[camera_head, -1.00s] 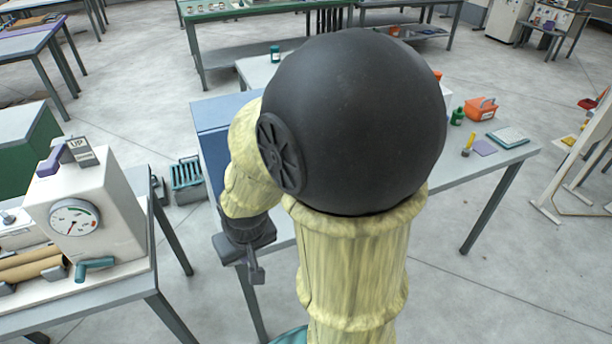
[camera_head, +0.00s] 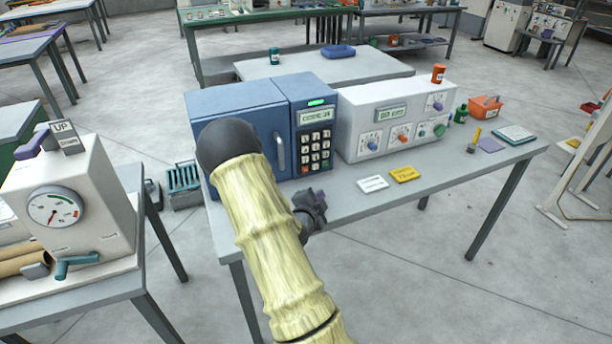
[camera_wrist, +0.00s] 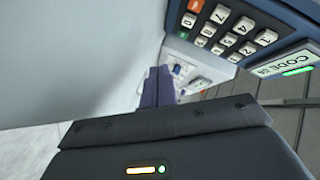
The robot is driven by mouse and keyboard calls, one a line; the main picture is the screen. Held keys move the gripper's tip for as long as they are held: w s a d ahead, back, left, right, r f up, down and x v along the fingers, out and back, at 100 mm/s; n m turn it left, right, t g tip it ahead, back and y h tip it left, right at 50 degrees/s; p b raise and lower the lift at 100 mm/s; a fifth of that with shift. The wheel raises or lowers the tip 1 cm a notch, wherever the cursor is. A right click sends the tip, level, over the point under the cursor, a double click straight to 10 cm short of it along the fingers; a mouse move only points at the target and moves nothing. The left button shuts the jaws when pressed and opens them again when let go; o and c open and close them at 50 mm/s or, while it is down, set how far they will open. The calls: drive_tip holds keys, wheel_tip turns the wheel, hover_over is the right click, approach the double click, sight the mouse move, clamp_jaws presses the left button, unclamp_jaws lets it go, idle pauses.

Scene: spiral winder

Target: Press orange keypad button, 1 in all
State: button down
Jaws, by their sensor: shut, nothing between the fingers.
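The keypad (camera_head: 315,150) is on the dark blue right-hand panel of a blue cabinet, below a lit green display. In the wrist view the orange button (camera_wrist: 196,6) is at the top edge, at the end of the key block away from the display, beside the 0 key. A green button (camera_wrist: 183,35) is at the other side of the 0. My gripper (camera_head: 320,198) is in front of and below the keypad, apart from it. Its purple fingers (camera_wrist: 158,86) are shut together and empty, pointing below the keypad in the wrist view.
A white instrument box (camera_head: 390,118) with knobs adjoins the cabinet on the right. White (camera_head: 372,184) and yellow (camera_head: 405,174) cards lie on the table (camera_head: 450,175) in front. The cabinet door has a protruding handle (camera_head: 279,152). A gauge machine (camera_head: 70,200) stands at left.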

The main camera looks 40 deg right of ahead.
sight(305, 169)
drive_tip(key=shift+d, duration=0.3)
drive_tip(key=shift+r, duration=0.1)
drive_tip(key=shift+w+d+r+p, duration=0.1)
drive_tip(key=shift+w+p, duration=0.35)
drive_tip(key=shift+w, duration=0.35)
drive_tip(key=w, duration=0.3)
drive_tip(key=w+d, duration=0.1)
drive_tip(key=w, duration=0.2)
drive_tip(key=shift+w+d+f+p, duration=0.2)
drive_tip(key=shift+p, duration=0.2)
drive_tip(key=shift+w+d, duration=0.1)
drive_tip(key=shift+w, duration=0.15)
drive_tip(key=shift+d, duration=0.1)
drive_tip(key=shift+w, duration=0.1)
idle(0.7)
